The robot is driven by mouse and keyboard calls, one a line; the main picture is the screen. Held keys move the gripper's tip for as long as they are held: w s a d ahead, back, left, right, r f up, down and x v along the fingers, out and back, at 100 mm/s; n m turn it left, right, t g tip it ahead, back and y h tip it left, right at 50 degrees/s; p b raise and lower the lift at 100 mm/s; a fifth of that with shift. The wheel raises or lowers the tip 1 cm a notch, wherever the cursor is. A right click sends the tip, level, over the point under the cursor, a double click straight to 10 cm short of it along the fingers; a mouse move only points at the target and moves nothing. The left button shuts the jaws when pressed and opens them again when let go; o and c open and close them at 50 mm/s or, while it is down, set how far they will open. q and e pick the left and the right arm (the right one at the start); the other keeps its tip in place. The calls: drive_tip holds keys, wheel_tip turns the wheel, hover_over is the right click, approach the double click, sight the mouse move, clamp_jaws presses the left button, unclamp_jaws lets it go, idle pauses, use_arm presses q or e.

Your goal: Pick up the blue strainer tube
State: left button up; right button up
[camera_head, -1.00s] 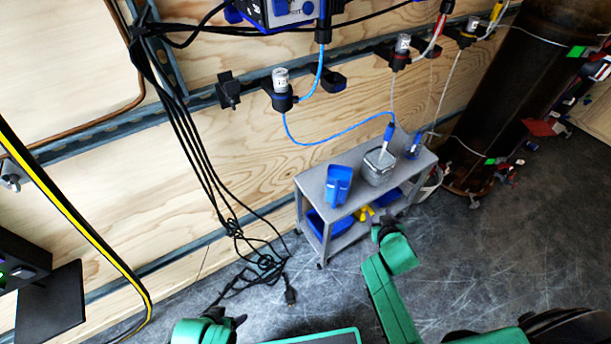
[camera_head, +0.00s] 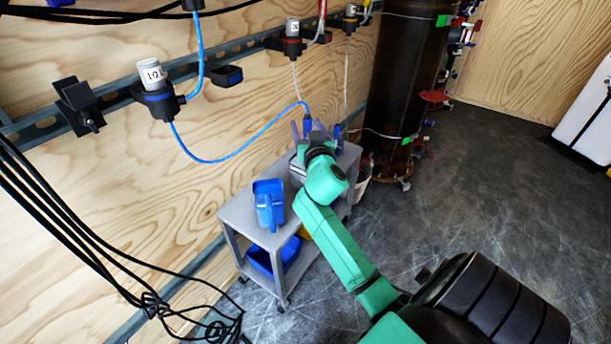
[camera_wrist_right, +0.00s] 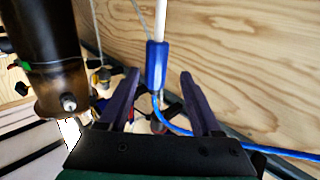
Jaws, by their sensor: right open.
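The blue strainer tube (camera_head: 307,123) stands at the back of the grey cart, with a blue hose running from its top to a filter on the wall. In the right wrist view its blue sleeve (camera_wrist_right: 156,66) and white tube (camera_wrist_right: 160,20) appear between the two fingers. My right gripper (camera_head: 309,131) is open at the tube, its fingers on either side in the picture; I see no clear contact. The wrist (camera_head: 325,180) largely hides the grey container that the tube stood in. My left gripper is not in view.
The grey cart (camera_head: 240,213) carries a blue jug (camera_head: 269,203) left of my right arm, and a blue bin (camera_head: 272,260) below. A dark cylinder (camera_head: 405,70) stands behind. Black cables (camera_head: 70,235) hang at the left. The floor at right is open.

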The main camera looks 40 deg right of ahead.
drive_tip(key=x, duration=0.2)
drive_tip(key=b+x, duration=0.1)
drive_tip(key=x, duration=0.2)
drive_tip(key=shift+d+r, duration=0.1)
drive_tip(key=shift+d, duration=0.25)
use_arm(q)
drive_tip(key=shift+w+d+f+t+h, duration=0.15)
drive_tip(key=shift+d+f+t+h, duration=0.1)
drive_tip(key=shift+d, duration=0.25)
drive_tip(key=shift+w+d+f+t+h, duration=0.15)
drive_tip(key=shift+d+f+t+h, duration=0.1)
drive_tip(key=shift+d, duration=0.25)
use_arm(e)
drive_tip(key=shift+s, duration=0.1)
drive_tip(key=shift+c, duration=0.3)
clamp_jaws()
drive_tip(key=shift+a, duration=0.1)
